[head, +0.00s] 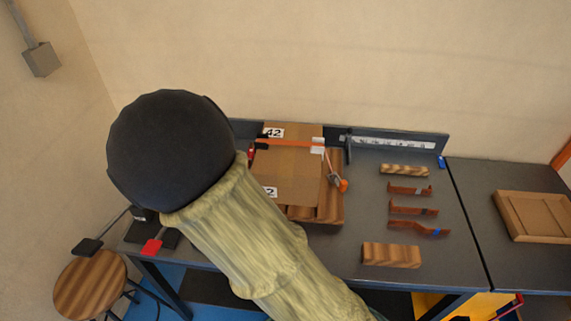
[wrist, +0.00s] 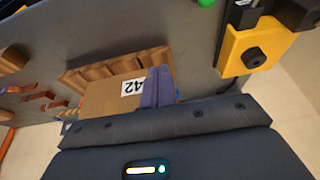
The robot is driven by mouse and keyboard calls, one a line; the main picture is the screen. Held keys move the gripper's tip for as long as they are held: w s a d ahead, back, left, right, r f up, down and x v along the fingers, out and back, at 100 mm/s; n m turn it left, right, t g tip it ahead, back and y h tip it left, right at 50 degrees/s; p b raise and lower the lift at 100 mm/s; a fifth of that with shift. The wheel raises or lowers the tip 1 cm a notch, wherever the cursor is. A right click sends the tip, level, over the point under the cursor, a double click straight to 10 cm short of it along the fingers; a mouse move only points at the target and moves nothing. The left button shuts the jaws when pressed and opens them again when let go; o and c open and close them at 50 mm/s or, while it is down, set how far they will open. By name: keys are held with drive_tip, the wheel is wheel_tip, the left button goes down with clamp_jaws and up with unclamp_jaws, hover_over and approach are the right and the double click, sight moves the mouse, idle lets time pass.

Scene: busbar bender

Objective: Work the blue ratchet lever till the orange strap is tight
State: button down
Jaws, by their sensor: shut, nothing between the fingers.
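A cardboard box (head: 290,180) marked 42 sits on a wooden pallet (head: 330,209) on the grey bench. The orange strap (head: 285,143) runs across the top of the box to a pale piece at its right edge. The box also shows in the wrist view (wrist: 100,98). My gripper (wrist: 157,72) shows there as two blue-violet fingers, shut with nothing between them, in front of the box's right part. A sliver of orange shows beside the fingers. I cannot make out the blue ratchet lever in either view. In the head view my arm hides my gripper and the box's left side.
Copper bars (head: 412,209) and wooden blocks (head: 391,255) lie on the bench right of the box. A yellow and black device (wrist: 250,47) stands at upper right in the wrist view. A stool (head: 91,284) is at lower left.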

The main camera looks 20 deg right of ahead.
drive_tip(key=shift+d, duration=0.1)
drive_tip(key=s+d+r+n, duration=0.2)
drive_tip(key=s+d, duration=0.5)
drive_tip(key=s+d+r+n+g+y, duration=0.1)
drive_tip(key=s+d+r+n, duration=0.1)
drive_tip(key=s+d, duration=0.4)
drive_tip(key=d+n, duration=0.1)
drive_tip(key=d, duration=0.1)
drive_tip(key=shift+s+d+r+y, duration=0.3)
drive_tip(key=shift+s+r, duration=0.05)
drive_tip(key=shift+w, duration=0.15)
